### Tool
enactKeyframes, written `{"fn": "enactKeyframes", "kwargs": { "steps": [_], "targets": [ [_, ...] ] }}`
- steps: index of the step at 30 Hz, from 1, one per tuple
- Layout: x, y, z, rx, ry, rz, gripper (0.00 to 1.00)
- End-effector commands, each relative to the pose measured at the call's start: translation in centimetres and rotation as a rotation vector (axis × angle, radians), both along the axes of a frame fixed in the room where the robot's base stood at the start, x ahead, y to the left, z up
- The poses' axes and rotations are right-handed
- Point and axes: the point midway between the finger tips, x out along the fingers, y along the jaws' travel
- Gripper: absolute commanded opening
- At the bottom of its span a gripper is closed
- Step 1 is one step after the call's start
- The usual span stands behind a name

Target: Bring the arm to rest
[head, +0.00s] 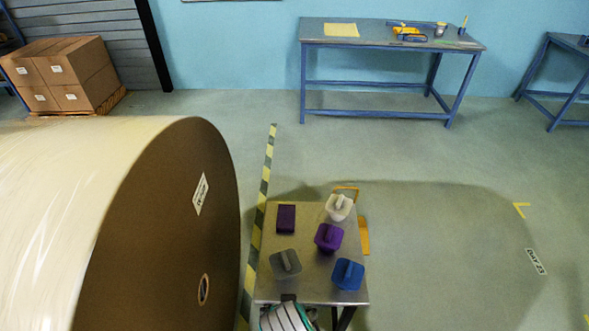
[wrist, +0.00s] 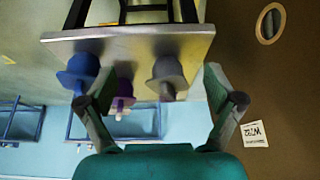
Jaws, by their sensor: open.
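My gripper (wrist: 160,82) is open and empty in the wrist view, its two dark fingers spread wide above the teal body. The wrist picture is upside down. The steel cart top (wrist: 190,38) and the grey object (wrist: 168,78), purple object (wrist: 122,84) and blue object (wrist: 80,72) show beyond or between the fingers. In the head view, part of my arm (head: 284,318) shows at the bottom edge, at the cart's near side. My fingertips cannot be made out there.
The cart (head: 308,284) also bears a dark purple block (head: 286,218) and a white handled object (head: 338,207). A huge paper roll (head: 170,230) stands close on the left. The floor right of the cart is clear. A blue workbench (head: 380,37) stands behind.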

Motion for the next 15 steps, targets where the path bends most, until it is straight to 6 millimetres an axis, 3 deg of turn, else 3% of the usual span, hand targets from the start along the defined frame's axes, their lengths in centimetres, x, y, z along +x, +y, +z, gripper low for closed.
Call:
{"fn": "enactKeyframes", "kwargs": {
  "steps": [8,15],
  "targets": [
    [-1.0,-2.7,-2.2,0.016,-0.058,0.026,0.92],
    [-3.4,-6.7,-4.6,0.040,-0.153,0.060,0.92]
  ]
}}
